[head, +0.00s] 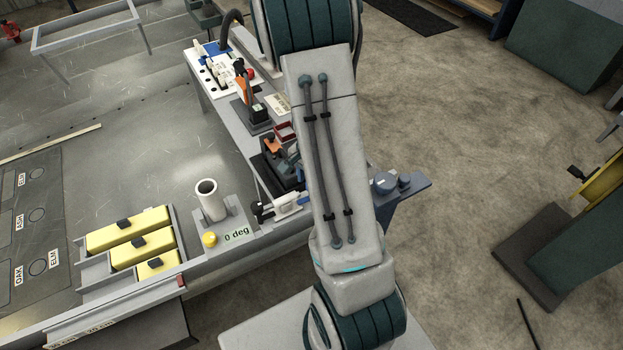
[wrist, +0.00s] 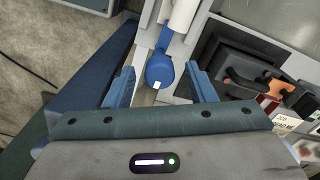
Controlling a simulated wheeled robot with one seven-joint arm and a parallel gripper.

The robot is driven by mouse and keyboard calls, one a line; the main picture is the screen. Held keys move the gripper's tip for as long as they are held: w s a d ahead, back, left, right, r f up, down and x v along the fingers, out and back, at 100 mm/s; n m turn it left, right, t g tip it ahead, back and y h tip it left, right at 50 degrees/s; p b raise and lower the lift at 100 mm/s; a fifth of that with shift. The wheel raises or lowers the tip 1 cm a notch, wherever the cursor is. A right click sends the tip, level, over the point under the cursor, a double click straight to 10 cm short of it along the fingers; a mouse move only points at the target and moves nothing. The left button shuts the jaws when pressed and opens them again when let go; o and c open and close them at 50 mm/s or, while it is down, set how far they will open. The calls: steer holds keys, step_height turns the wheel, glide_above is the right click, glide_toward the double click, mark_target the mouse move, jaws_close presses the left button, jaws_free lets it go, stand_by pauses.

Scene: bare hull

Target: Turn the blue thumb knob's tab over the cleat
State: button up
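The blue thumb knob (wrist: 160,74) shows near the centre of the wrist view, with a small white mark on its near side. Its tab (wrist: 167,42) points up in the picture, toward the side of a white cylinder (wrist: 184,14). My gripper (wrist: 160,69) is open, one blue finger on each side of the knob, with a visible gap on both sides. I cannot tell how high the fingers are above it. I cannot pick out the cleat for certain. In the head view my arm covers the gripper and much of the area around it.
Right of the knob in the wrist view is a dark tray with an orange-handled item (wrist: 243,82). The head view shows yellow blocks (head: 140,248), an upright grey tube (head: 211,200) and a "0 deg" label (head: 236,234) on the bench. Open floor (head: 470,120) lies to the right.

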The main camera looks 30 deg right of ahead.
steer(key=shift+r, duration=0.1)
step_height(320, 180, up, 14)
steer(key=p, duration=0.2)
steer(key=shift+f, duration=0.2)
stand_by(0.6)
steer(key=s+a+r+n+t+p, duration=0.2)
steer(key=s+a+r+n, duration=1)
steer(key=r+n, duration=0.1)
steer(key=shift+s+a+r+t+p, duration=0.15)
steer(key=shift+s+r+t+p, duration=0.15)
steer(key=shift+t+p, duration=0.1)
